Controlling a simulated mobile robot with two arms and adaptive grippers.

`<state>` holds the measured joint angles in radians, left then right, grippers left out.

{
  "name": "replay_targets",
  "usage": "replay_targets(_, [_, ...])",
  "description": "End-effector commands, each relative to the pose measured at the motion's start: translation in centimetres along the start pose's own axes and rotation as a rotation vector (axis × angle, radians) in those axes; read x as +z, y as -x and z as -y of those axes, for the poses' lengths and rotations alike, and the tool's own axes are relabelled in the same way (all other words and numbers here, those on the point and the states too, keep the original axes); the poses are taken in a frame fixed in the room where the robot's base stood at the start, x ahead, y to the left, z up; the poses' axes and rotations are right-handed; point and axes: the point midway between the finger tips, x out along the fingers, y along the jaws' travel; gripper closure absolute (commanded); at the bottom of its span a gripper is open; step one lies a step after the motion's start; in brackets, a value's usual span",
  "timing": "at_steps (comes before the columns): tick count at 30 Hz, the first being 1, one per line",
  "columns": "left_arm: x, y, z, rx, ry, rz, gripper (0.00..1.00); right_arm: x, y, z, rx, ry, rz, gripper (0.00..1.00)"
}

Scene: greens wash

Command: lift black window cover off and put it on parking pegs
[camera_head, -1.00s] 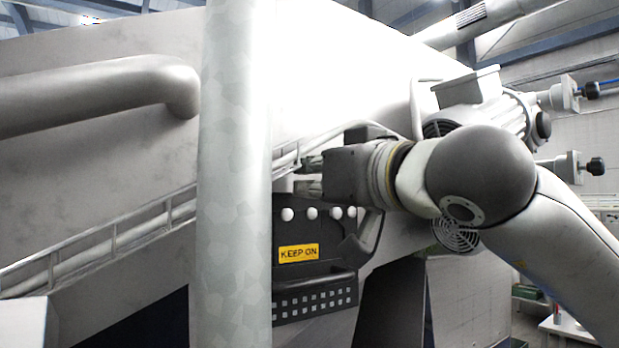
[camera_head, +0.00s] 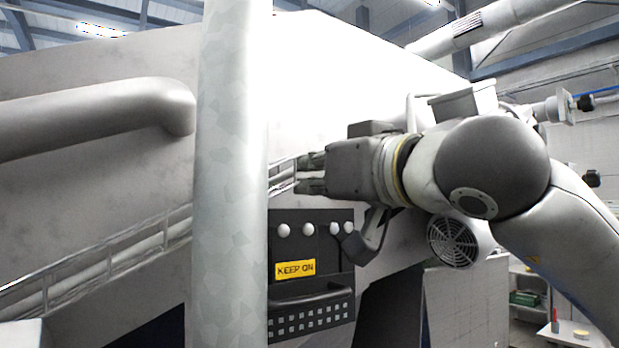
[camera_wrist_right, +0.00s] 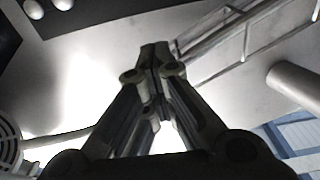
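A black panel (camera_head: 335,262) with a yellow "KEEP ON" label, a row of white round knobs (camera_head: 308,229), a black handle and a grid of small squares is on the machine's side. I cannot tell whether it is the window cover or the peg board. It also shows at the top left of the right wrist view (camera_wrist_right: 15,32). My right gripper (camera_head: 300,174) is just above the panel, pointing left along the machine's wall. In the wrist view its fingertips (camera_wrist_right: 155,50) meet, with nothing visible between them. My left gripper is out of view.
A thick upright grey pipe (camera_head: 228,180) stands in front, hiding part of the machine and the panel's left side. A horizontal pipe (camera_head: 100,115) is at left. A sloping rail (camera_head: 110,250) runs behind. A fan (camera_head: 455,240) is below my right arm.

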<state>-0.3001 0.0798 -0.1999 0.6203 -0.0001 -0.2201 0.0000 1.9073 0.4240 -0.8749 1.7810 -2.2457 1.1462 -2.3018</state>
Motion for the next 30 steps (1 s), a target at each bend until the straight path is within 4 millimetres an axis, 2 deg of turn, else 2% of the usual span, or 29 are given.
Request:
replay_targets(20, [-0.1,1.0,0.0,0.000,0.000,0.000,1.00,-2.0,0.9,0.0,0.001,0.000,-0.008,1.00])
replay_targets(30, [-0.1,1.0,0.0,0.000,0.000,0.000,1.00,-2.1,0.9,0.1,0.000,0.000,-0.008,1.00])
